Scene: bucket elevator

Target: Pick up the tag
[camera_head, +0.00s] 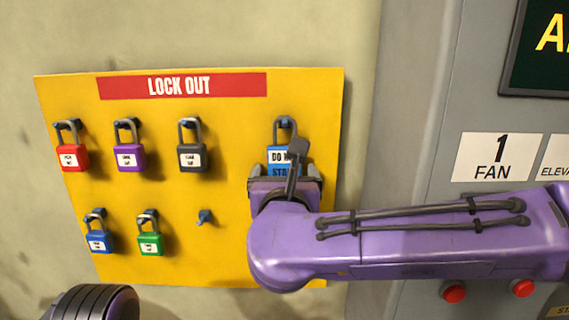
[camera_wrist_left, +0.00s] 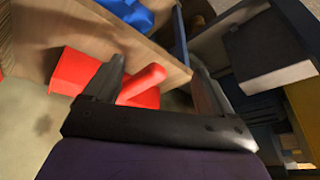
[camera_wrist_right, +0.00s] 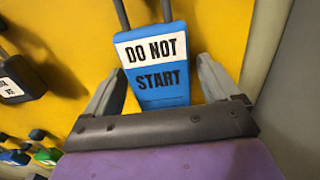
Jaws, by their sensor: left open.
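In the right wrist view the tag (camera_wrist_right: 160,82) fills the space between the fingers. My right gripper (camera_head: 284,172) is at the tag's lower part, with its fingers open on either side. A gap shows on the tag's right; contact on the left is unclear. In the head view my arm hides the tag's lower end. My left gripper (camera_wrist_left: 157,68) is open, with a red object (camera_wrist_left: 143,88) beyond its fingers.
Padlocks hang left of the tag: red (camera_head: 72,157), purple (camera_head: 130,157), black (camera_head: 192,157), blue (camera_head: 99,241) and green (camera_head: 150,243). An empty blue peg (camera_head: 204,217) is below the black one. A grey panel (camera_head: 420,120) with red buttons (camera_head: 454,292) stands at right.

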